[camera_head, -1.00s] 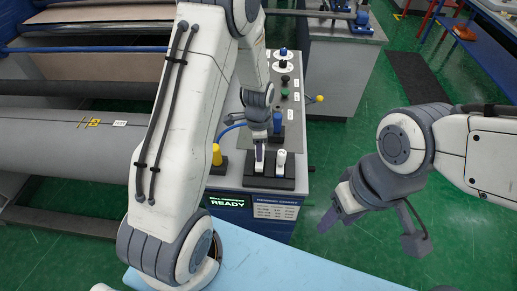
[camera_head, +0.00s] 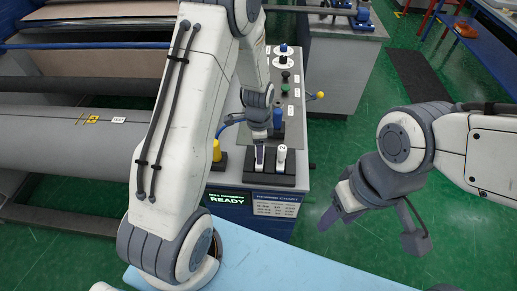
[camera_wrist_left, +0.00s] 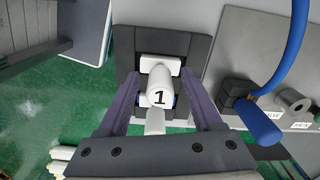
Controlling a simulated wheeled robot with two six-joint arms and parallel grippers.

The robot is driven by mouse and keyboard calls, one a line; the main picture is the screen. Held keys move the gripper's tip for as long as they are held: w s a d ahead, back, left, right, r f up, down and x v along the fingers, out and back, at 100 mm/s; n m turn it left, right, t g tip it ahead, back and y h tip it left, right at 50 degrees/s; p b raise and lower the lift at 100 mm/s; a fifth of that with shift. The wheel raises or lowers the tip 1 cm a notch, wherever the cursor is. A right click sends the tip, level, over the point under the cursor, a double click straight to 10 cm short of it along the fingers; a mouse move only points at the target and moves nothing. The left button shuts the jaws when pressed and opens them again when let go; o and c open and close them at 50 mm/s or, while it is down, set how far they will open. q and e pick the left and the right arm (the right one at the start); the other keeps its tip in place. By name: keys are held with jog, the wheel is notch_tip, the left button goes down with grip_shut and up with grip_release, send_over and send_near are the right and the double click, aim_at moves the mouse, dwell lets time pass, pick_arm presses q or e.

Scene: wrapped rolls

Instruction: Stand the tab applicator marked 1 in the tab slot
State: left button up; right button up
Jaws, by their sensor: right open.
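A white tab applicator marked 1 (camera_wrist_left: 160,92) stands in the left wrist view, seen nearly end-on over a black holder (camera_wrist_left: 126,68). My left gripper (camera_wrist_left: 160,76) has its two purple fingers on either side of it, with gaps showing on both sides. In the head view my left gripper (camera_head: 260,158) points down over the black holder (camera_head: 268,179), and its fingers hide the applicator there. A second white applicator (camera_head: 281,158) stands just right of it. I cannot make out which opening is the tab slot. My right gripper (camera_head: 334,210) is open and empty over the floor.
A blue handle (camera_wrist_left: 258,122) with a cable lies right of the holder in the left wrist view. A yellow object (camera_head: 216,151) stands left of my left gripper. A grey roll (camera_head: 60,142) lies at the left, a light blue surface (camera_head: 290,262) in front.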

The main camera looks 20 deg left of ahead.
dwell(0.3)
pick_arm(q)
notch_tip(320, 180, up, 9)
jog(key=shift+r+b, duration=0.15)
jog(key=shift+b, duration=0.95)
jog(key=shift+r, duration=0.65)
pick_arm(e)
notch_tip(320, 180, down, 2)
jog(key=shift+f, duration=0.1)
